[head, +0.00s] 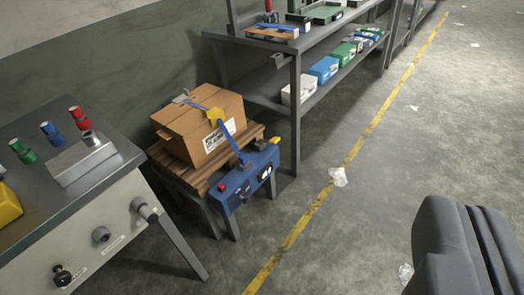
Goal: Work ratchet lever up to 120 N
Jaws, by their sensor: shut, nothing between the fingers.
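A cardboard box (196,143) sits on a wooden pallet on a low stand. A blue strap (228,143) runs over the box, past a yellow corner piece (215,117), down to a blue unit (246,182) at the stand's front edge. The unit has a red knob (221,187) on its left and a yellow-ended part (273,141) at its upper right, which looks like the lever handle. A small dark panel on the unit is too small to read. My gripper (474,246) is a dark shape at the lower right, shut and empty, well apart from the unit.
A workbench (34,124) at the left holds red, blue and green cylinders and a metal block. A shelved table (296,40) with boxes stands behind. A yellow floor line (318,205) crosses open concrete, with scattered litter (339,177).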

